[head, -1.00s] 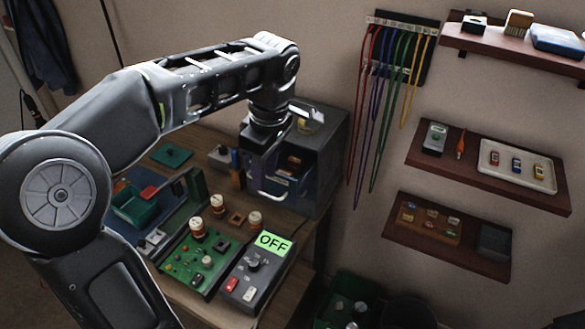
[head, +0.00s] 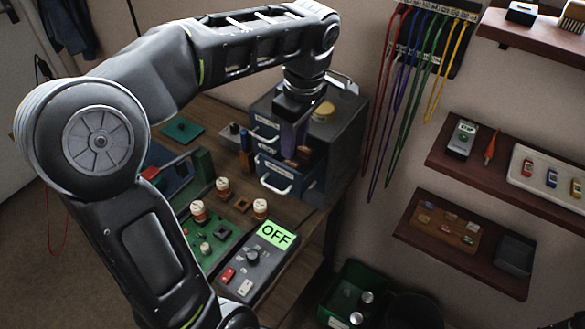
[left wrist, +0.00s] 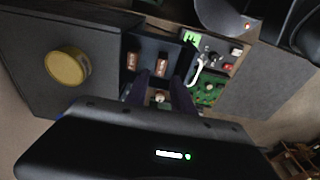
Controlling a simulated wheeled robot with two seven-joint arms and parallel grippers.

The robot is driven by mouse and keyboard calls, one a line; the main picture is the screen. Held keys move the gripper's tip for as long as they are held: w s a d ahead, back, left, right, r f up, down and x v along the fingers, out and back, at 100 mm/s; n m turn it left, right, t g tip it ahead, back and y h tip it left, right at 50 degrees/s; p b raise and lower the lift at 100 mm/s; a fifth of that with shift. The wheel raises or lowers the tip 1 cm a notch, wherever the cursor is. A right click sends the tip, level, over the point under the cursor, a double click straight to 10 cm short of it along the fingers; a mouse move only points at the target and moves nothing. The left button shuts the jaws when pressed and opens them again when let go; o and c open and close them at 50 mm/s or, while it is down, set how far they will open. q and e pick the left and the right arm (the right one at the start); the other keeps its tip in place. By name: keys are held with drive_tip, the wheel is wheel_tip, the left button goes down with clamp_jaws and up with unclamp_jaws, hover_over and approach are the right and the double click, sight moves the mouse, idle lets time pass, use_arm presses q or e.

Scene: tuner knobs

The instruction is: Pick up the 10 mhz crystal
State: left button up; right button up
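No part is legibly marked as the 10 mhz crystal. An open drawer (head: 291,189) of the grey cabinet holds small brown parts, which also show in the left wrist view as a brown part (left wrist: 132,62) and a second brown part (left wrist: 160,61); their labels are too small to read. My left gripper (head: 291,138) is above the drawer, pointing down. In the left wrist view its two purple-grey fingers (left wrist: 164,90) stand apart with nothing clearly held between them. My right gripper is not in view.
The cabinet (head: 345,130) has a yellow roll (head: 323,112) on top. A control box reading OFF (head: 256,265) and a green circuit board (head: 205,238) lie in front. Wall shelves (head: 465,245) with small parts and hanging coloured cables (head: 415,80) are at the right.

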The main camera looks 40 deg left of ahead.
sight(292, 163)
use_arm(q)
drive_tip(key=shift+a+f, duration=0.15)
drive_tip(key=shift+f, duration=0.8)
wheel_tip(292, 163, down, 5)
drive_tip(key=shift+s+a+f+p, duration=0.1)
drive_tip(key=shift+a+p, duration=0.05)
drive_tip(key=shift+p, duration=0.3)
drive_tip(key=shift+c, duration=0.4)
clamp_jaws()
